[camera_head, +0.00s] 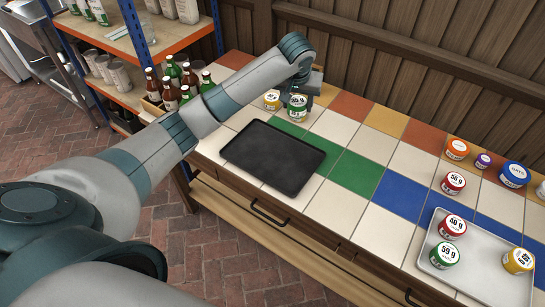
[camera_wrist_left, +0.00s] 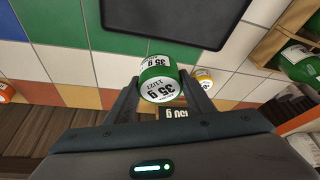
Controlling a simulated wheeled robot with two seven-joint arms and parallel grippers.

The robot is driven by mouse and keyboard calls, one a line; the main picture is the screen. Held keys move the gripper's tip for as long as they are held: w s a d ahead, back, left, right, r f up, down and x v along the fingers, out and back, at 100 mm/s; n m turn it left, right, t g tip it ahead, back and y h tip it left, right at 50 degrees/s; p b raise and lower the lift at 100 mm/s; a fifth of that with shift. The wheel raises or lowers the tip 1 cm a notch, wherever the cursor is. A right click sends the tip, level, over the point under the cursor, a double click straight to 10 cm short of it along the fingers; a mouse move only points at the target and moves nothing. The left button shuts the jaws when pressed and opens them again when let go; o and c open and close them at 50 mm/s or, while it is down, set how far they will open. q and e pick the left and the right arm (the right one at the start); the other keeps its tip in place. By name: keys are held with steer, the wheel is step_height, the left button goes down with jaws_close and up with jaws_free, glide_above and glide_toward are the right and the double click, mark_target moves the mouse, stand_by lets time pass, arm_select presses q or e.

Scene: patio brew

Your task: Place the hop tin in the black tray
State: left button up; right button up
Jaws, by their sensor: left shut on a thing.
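A green-and-white tin marked 35 g (camera_head: 297,108) is between the fingers of my left gripper (camera_head: 304,94), just behind the far edge of the black tray. In the left wrist view the same tin (camera_wrist_left: 159,82) sits between the two fingertips (camera_wrist_left: 163,98), and the gripper is shut on it. I cannot tell whether its base touches the tiles. The black tray (camera_head: 273,158) lies flat and empty on the tiled counter; its edge also shows in the left wrist view (camera_wrist_left: 170,20). My right gripper is not in view.
A yellow-lidded tin (camera_head: 272,100) stands just left of the held tin. A crate of bottles (camera_head: 178,88) stands left of the black tray. A pale tray (camera_head: 478,262) with several tins is at the right, with more tins behind it. The tiles between the trays are clear.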

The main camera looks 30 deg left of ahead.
arm_select(q)
steer(key=shift+w+a+f, duration=0.15)
steer(key=shift+a+f, duration=0.35)
steer(key=shift+f, duration=0.35)
steer(key=shift+a+f, duration=0.3)
